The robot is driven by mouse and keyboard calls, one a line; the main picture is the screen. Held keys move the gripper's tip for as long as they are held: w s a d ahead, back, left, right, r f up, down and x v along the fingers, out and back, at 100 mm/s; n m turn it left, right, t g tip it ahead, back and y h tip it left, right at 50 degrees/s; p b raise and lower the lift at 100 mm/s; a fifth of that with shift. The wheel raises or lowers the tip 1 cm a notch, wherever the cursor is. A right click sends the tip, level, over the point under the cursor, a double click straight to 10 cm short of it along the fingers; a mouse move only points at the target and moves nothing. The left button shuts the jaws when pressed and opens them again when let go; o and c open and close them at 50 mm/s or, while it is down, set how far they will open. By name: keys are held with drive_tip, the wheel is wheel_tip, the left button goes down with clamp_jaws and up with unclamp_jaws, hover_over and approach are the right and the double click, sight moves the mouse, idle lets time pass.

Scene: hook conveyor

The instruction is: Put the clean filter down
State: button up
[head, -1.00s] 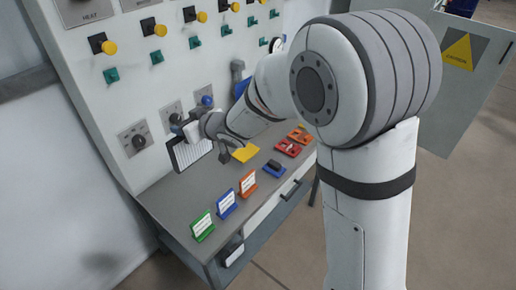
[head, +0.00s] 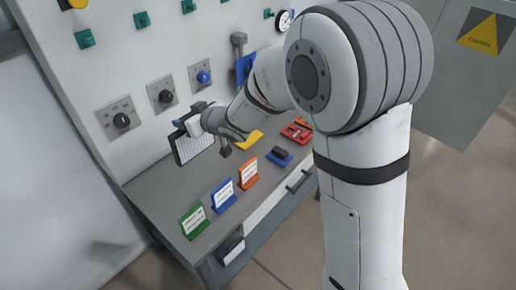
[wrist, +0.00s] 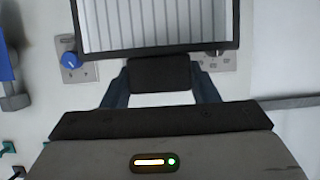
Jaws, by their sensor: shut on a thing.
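The clean filter is a flat panel with white pleats and a dark frame (head: 192,147). It stands roughly upright above the left part of the grey bench top (head: 160,195), in front of the control panel. Whether the filter's lower edge touches the bench is not clear.
Green (head: 194,221), blue (head: 223,196) and orange (head: 249,173) label stands line the bench's front edge. A blue block (head: 279,156), a yellow piece (head: 249,139) and red items (head: 297,132) lie farther right. Knobs (head: 121,120) project from the panel behind. Bench left of the filter is clear.

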drive_tip(key=b, duration=0.2)
hover_over(199, 153)
drive_tip(key=f, duration=0.4)
drive_tip(key=shift+w+a+f, duration=0.2)
drive_tip(key=shift+w+a, duration=0.1)
wheel_tip(199, 153, down, 9)
drive_tip(key=shift+f, duration=0.2)
drive_tip(key=shift+s, duration=0.1)
drive_tip(key=shift+f, duration=0.2)
drive_tip(key=o, duration=1.3)
drive_tip(key=shift+r, duration=0.15)
